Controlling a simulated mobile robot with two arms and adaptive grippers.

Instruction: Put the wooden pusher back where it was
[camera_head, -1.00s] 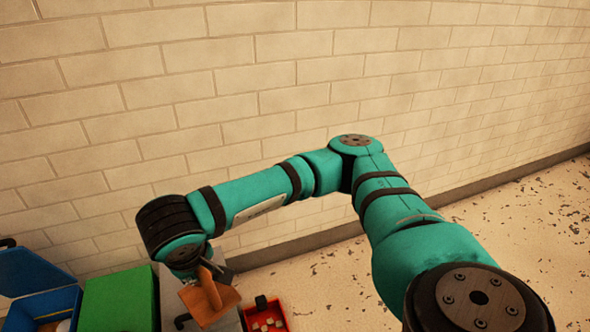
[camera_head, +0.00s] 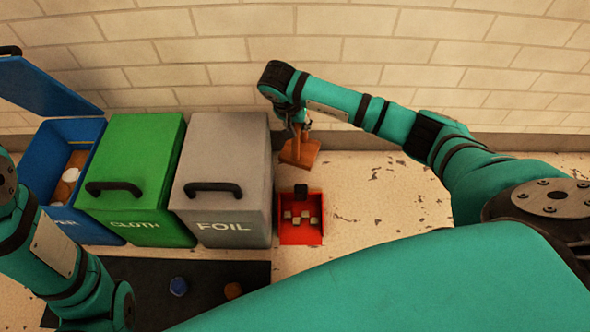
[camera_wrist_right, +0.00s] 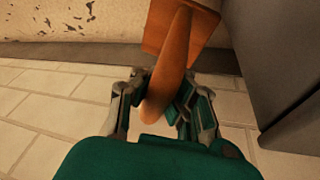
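The wooden pusher (camera_head: 300,152) is an orange-brown board with a handle. It hangs from my right gripper (camera_head: 299,128), to the right of the grey FOIL bin and in front of the brick wall. In the right wrist view the handle (camera_wrist_right: 181,60) runs between the fingers of the right gripper (camera_wrist_right: 160,100), which are shut on it, and the board (camera_wrist_right: 205,22) lies beyond. The pusher's lower edge seems clear of the floor, but its height is hard to tell. My left arm shows at the lower left; its gripper is out of view.
A red dustpan (camera_head: 300,232) with several small blocks sits on the floor in front of the pusher. The FOIL bin (camera_head: 222,150), green CLOTH bin (camera_head: 135,165) and open blue bin (camera_head: 38,150) stand left. A dark mat (camera_head: 215,275) lies in front. Floor to the right is clear.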

